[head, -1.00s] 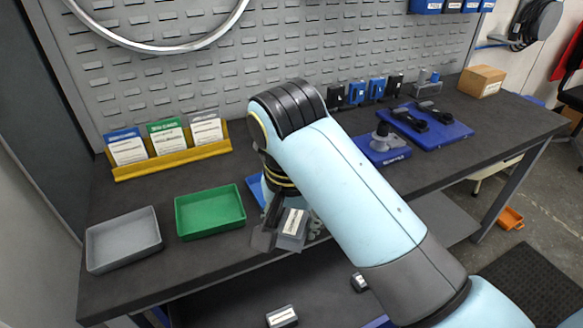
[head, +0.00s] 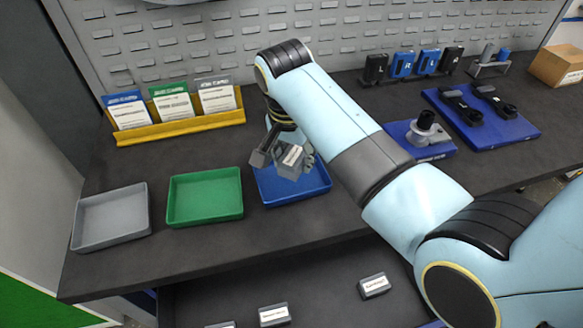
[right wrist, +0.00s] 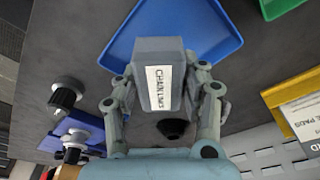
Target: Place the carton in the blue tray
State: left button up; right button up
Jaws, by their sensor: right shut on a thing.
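The carton (head: 292,160), a small grey box with a white label, is held by my right gripper (head: 283,157). In the right wrist view the carton (right wrist: 158,80) shows its label "CHAIN LINKS" between the two fingers of the gripper (right wrist: 160,88), which is shut on it. The blue tray (head: 310,188) stands on the bench, and the carton appears in front of its upper part in the head view. In the right wrist view the blue tray (right wrist: 212,28) lies beyond the carton. The gap between carton and tray is hard to judge. My left gripper is not in view.
A green tray (head: 205,215) and a grey tray (head: 110,235) stand to the left of the blue one. A yellow card rack (head: 180,128) is behind them. A blue stand (head: 430,150) sits to the right. Several small boxes (head: 274,315) lie on the lower shelf.

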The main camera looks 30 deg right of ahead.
aim_at(286, 158)
jog(key=shift+w+a+f, duration=0.15)
jog(key=shift+w+f, duration=0.25)
jog(key=shift+f, duration=0.05)
notch_tip(286, 158, down, 3)
jog(key=shift+f, duration=0.35)
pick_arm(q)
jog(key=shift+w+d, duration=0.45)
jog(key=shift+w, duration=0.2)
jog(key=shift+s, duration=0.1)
pick_arm(e)
jog(key=o, duration=1.2)
jog(key=shift+f, duration=0.1)
pick_arm(q)
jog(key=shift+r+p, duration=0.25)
jog(key=shift+p, duration=0.05)
pick_arm(e)
jog(key=r, duration=0.4)
jog(key=a+r, duration=0.1)
jog(key=r, duration=0.3)
jog(key=s+r, duration=0.1)
jog(key=r, duration=0.3)
jog(key=shift+a+r, duration=0.1)
jog(key=shift+a, duration=0.2)
